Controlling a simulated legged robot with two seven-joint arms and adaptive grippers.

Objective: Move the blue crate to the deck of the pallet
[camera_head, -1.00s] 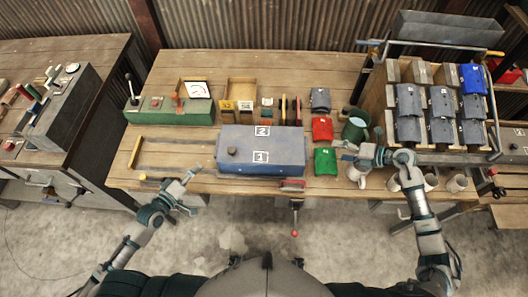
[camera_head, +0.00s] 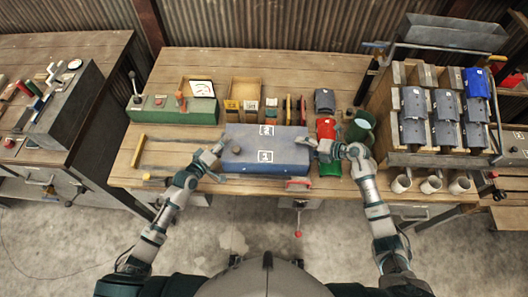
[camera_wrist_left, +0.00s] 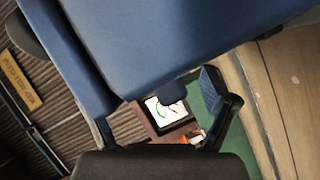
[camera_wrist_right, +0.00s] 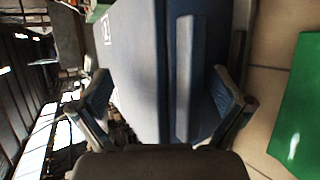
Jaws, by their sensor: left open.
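The blue crate (camera_head: 285,153), a closed box with white labels, sits on the middle of the wooden workbench. My left gripper (camera_head: 218,148) is open at its left end; the left wrist view shows the crate's blue side (camera_wrist_left: 180,45) close above the fingers. My right gripper (camera_head: 316,147) is at its right end. In the right wrist view the open fingers (camera_wrist_right: 165,100) stand apart, with the crate's end and its vertical raised strip (camera_wrist_right: 188,80) between them. Whether the fingers touch the crate is unclear. I cannot identify a pallet for certain.
A red bin (camera_head: 326,128) and a green bin (camera_head: 329,168) lie close to the right gripper, beside a green mug (camera_head: 360,125). A rack of grey bins (camera_head: 414,103) stands at right. A green control box (camera_head: 172,110) is behind left.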

